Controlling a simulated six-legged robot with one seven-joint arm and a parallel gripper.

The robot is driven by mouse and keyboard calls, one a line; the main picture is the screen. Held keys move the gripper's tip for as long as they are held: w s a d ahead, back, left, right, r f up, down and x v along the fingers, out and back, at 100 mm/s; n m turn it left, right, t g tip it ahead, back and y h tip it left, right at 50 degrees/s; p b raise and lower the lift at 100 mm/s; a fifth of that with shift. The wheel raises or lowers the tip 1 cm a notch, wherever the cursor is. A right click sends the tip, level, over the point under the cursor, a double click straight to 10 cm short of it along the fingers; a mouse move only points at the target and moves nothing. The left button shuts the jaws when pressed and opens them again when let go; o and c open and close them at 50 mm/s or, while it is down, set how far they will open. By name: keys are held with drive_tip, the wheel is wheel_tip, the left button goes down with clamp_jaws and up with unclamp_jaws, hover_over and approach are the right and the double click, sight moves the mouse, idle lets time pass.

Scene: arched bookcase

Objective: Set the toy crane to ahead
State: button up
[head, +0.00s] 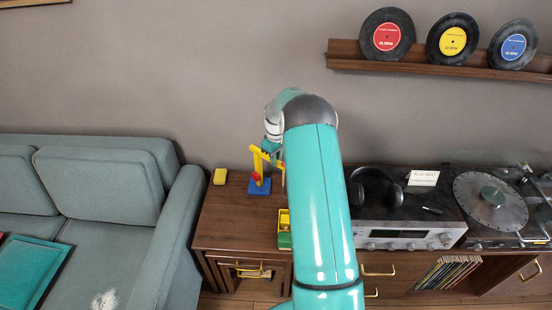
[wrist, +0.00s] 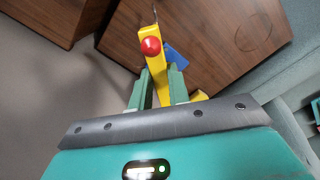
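The toy crane (head: 258,168) stands upright on the left part of the wooden cabinet. It has a blue base (head: 259,187), a yellow mast and jib, and a red part. In the wrist view its yellow jib (wrist: 155,73) with a red ball (wrist: 151,46) runs back between the two green fingers of my gripper (wrist: 158,70). The fingers lie close on either side of the jib. I cannot tell whether they press on it.
A yellow block (head: 220,176) lies left of the crane. A green and yellow toy (head: 284,229) is in front, partly behind my arm. Headphones (head: 375,188), a silver amplifier (head: 408,233) and a turntable (head: 491,202) are to the right. The sofa (head: 95,195) is left; the wall is behind.

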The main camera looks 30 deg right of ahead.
clamp_jaws()
drive_tip(key=shift+a, duration=0.1)
drive_tip(key=w+a+m, duration=0.1)
drive_tip(key=a+m, duration=0.7)
drive_tip(key=m, duration=0.2)
drive_tip(key=shift+w+a+m, duration=0.15)
drive_tip(key=shift+w+m, duration=0.15)
idle(0.5)
